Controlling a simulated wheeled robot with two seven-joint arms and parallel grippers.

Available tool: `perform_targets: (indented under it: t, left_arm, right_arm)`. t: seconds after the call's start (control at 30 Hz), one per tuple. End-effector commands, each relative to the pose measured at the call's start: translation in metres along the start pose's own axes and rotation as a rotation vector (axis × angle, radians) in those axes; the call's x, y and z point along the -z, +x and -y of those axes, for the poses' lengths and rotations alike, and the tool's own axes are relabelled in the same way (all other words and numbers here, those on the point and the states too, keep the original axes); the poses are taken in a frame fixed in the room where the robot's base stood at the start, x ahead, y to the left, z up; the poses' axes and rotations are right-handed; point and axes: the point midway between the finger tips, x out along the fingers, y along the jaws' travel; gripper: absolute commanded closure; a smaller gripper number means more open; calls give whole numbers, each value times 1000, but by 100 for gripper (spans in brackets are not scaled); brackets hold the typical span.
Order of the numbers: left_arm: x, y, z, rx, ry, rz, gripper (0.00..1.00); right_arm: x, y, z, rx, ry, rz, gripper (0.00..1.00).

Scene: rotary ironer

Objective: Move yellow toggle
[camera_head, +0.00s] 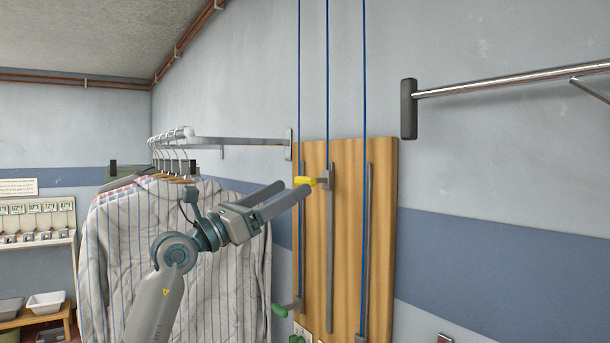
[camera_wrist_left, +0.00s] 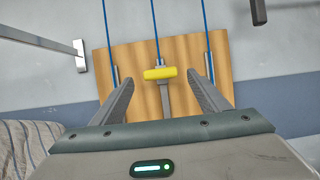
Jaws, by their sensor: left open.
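The yellow toggle (camera_head: 305,182) is a short yellow handle on the middle metal rail of a wooden wall board (camera_head: 347,230), near the top of that rail. A blue cord runs up above it. My left gripper (camera_head: 286,194) reaches in from the left, with its two fingers apart and their tips close to the toggle. In the left wrist view the toggle (camera_wrist_left: 160,73) appears between and just beyond the open fingers (camera_wrist_left: 160,82); I see no contact there. My right gripper is not in view.
A green handle (camera_head: 281,310) sits low on the left rail. Striped shirts (camera_head: 170,235) hang on a wall rail (camera_head: 240,141) behind my left arm. A metal bar with a black end (camera_head: 409,108) sticks out at upper right. Shelves (camera_head: 38,240) stand far left.

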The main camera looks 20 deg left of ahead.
Motion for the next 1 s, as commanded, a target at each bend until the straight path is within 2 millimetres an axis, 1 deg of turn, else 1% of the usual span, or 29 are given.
perform_targets:
  t: [0.03, 0.1, 0.2, 0.33, 0.5, 0.8, 0.83, 0.87, 0.9, 0.97, 1.0]
  left_arm:
    - [-4, 10, 0, 1, -3, 1, 31]
    - [-4, 22, 0, 1, -4, 0, 31]
    - [-3, 37, 1, 1, -4, 0, 31]
    - [-2, 50, 0, 0, -2, 0, 31]
    - [0, 58, 0, 0, -1, 0, 31]
    - [0, 59, 0, 0, 0, 0, 31]
    - [0, 59, 0, 0, 0, 0, 36]
    - [0, 59, 0, 0, 0, 0, 43]
    - [0, 59, 0, 0, 0, 0, 53]
    - [0, 59, 0, 0, 0, 0, 67]
    - [0, 59, 0, 0, 0, 0, 77]
  right_arm:
    - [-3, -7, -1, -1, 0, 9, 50]
    - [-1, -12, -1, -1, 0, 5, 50]
    - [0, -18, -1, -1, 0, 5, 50]
    - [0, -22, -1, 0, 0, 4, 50]
    - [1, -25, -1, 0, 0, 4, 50]
    - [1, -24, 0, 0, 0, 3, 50]
    - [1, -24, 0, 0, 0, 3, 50]
    - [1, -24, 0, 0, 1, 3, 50]
    - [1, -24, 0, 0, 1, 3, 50]
    - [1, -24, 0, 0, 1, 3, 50]
    - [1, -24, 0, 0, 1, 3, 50]
